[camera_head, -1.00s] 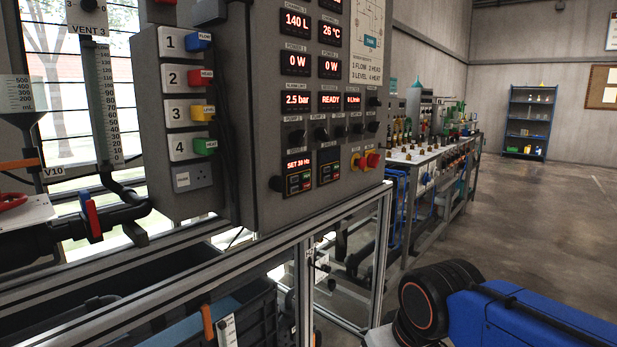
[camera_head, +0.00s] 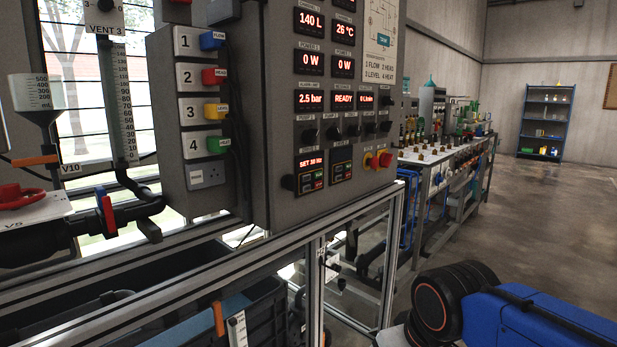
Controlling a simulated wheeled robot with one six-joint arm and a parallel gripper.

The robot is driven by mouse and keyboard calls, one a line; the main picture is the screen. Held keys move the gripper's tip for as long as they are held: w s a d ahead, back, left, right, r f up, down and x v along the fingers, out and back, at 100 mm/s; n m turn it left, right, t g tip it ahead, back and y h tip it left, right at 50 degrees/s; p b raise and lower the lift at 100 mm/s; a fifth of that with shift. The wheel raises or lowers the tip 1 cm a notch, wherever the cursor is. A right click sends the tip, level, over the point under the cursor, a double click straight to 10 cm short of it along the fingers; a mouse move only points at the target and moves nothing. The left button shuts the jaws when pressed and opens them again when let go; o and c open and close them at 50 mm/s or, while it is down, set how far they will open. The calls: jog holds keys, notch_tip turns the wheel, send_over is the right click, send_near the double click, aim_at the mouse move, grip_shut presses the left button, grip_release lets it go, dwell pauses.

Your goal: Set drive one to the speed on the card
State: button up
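Two small drive units sit low on the grey control panel (camera_head: 235,150). I take the left one (camera_head: 311,175) to be drive one; its red display reads "SET 30 Hz", with small green and red keys below. My gripper is out of view; only part of my blue arm shows at lower right.
A red and yellow stop button (camera_head: 382,160) is right of the drives. Numbered coloured plugs (camera_head: 212,76) line the panel's left side. A metal frame (camera_head: 300,235) runs below the panel. A long bench (camera_head: 440,152) stands behind; open floor lies to the right.

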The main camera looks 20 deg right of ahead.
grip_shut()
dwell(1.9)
